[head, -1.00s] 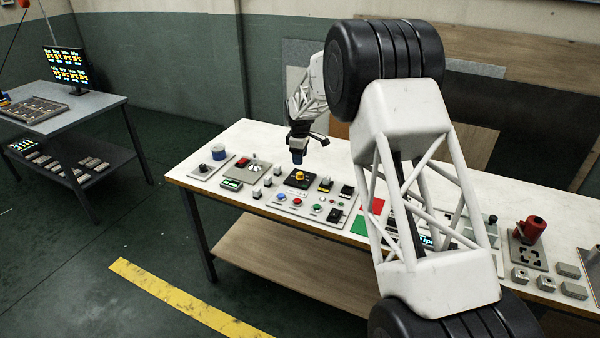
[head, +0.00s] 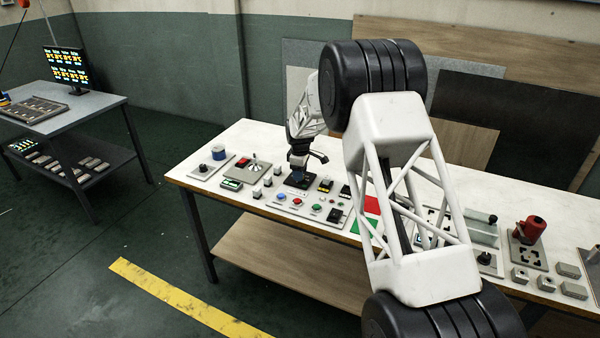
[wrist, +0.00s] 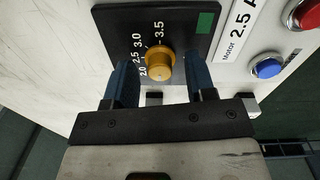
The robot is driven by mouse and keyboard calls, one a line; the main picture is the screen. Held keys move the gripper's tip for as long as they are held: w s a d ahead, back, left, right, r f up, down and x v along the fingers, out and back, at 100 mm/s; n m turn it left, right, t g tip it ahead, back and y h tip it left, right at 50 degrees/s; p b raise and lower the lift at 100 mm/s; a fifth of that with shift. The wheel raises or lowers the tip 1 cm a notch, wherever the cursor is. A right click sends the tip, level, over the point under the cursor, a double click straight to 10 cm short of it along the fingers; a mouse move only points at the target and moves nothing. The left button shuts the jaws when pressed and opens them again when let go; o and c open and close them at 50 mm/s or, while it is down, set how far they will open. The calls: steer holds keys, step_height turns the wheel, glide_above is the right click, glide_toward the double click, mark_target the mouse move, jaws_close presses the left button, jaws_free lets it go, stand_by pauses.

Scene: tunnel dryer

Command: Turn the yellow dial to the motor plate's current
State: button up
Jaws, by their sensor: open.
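The yellow dial (wrist: 158,67) sits on a black plate (wrist: 125,18) with a printed scale reading 2.0, 2.5, 3.0 and 3.5. I cannot clearly tell which mark it points to. The motor plate (wrist: 240,35) is a white label reading "Motor 2.5 A", right of the black plate. My gripper (wrist: 161,63) is open, its two blue fingers on either side of the dial, with gaps visible in the wrist view. In the head view my gripper (head: 298,172) is down at the black plate and hides the dial.
A blue button (wrist: 267,66) and a red button (wrist: 306,14) lie to the right in the wrist view. Switches and a green button (head: 316,208) surround the dial on the white table (head: 240,140). A red device (head: 530,228) stands far right.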

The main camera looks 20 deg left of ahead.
steer(key=c, duration=0.9)
steer(key=shift+c, duration=0.2)
steer(key=shift+m, duration=0.5)
steer(key=m, duration=0.3)
steer(key=shift+m, duration=0.3)
steer(key=m, duration=0.4)
steer(key=shift+m, duration=0.3)
steer(key=m, duration=0.8)
steer(key=shift+a+m, duration=0.1)
steer(key=shift+m, duration=0.2)
